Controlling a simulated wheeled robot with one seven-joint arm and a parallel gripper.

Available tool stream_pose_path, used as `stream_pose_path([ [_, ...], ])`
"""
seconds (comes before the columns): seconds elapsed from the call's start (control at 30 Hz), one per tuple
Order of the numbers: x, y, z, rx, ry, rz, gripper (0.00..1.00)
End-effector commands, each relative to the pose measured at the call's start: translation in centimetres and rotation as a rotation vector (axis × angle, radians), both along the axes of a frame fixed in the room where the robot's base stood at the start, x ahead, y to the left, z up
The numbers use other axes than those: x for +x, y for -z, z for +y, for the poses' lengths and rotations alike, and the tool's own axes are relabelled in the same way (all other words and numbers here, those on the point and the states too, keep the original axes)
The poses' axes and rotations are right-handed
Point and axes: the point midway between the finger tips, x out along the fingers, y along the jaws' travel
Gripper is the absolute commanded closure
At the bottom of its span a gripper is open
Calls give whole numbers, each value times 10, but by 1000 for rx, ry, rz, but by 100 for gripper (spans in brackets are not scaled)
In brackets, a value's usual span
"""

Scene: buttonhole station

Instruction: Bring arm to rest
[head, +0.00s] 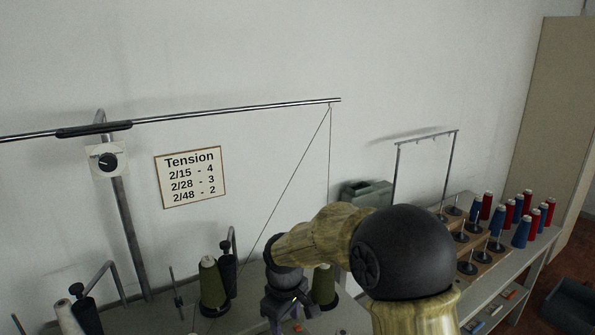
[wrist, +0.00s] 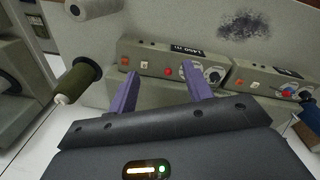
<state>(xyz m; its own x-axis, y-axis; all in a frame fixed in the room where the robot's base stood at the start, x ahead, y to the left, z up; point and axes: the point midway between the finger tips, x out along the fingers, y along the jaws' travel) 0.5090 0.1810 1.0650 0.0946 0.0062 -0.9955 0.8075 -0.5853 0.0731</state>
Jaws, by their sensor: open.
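My gripper (wrist: 159,68) is open in the wrist view, its two purple fingers apart with nothing between them. The fingers point toward a grey control box (wrist: 145,52) with buttons and a dial; I cannot tell whether they touch it. In the head view my arm is bent and reaches left and down over the bench, and its end shows only partly, low in the middle. The fingertips cannot be made out there.
Olive thread cones (head: 210,285) and (head: 323,284) stand near my arm's end. A thread runs up to an overhead rail (head: 235,109). A wooden rack (head: 487,257) with pegs and red and blue spools stands right. A second control box (wrist: 265,80) is at right in the wrist view.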

Motion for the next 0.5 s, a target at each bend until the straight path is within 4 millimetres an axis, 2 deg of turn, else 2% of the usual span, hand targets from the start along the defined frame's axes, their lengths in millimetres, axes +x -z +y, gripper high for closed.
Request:
stream_pose_path([
  [0.03,-11,-3,-22,5,76,-10,50],
  [0.2,-49,-5,-84,41,342,-45,50],
  [0.4,-109,-3,-146,96,671,-88,50],
  [0.5,-137,0,-167,123,815,-108,50],
])
